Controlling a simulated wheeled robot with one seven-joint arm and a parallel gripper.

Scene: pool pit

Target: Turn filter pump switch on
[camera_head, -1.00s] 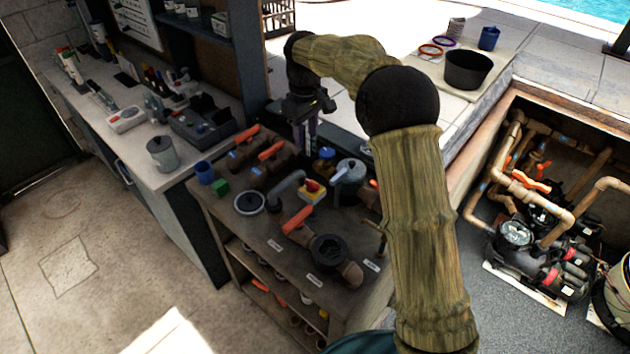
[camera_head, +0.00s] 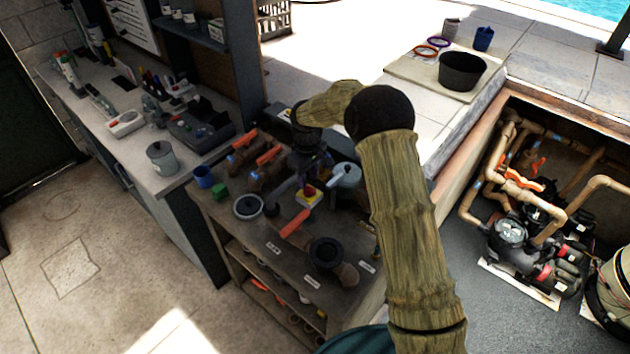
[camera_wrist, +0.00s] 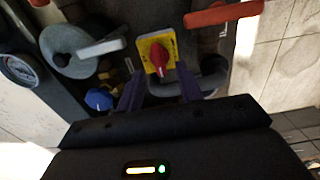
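The filter pump switch is a red knob on a yellow plate (camera_head: 308,197), set among pipe parts on the workbench. In the wrist view the switch (camera_wrist: 158,55) lies straight ahead of my fingertips, its knob pointing roughly up and down with a pale mark. My gripper (camera_wrist: 159,88) is open, its two dark purple fingers apart with nothing held between them. The knob lies beyond the gap between the fingers, and I see no contact. In the head view my gripper (camera_head: 318,168) hangs just behind the switch, partly hidden by its own wrist.
A grey round lid with a pale handle (camera_wrist: 75,50) and a blue knob (camera_wrist: 99,99) sit left of the switch. Orange-handled valves stand nearby, one (camera_wrist: 222,14) at upper right. A grey curved pipe (camera_wrist: 213,75) passes close by the right finger.

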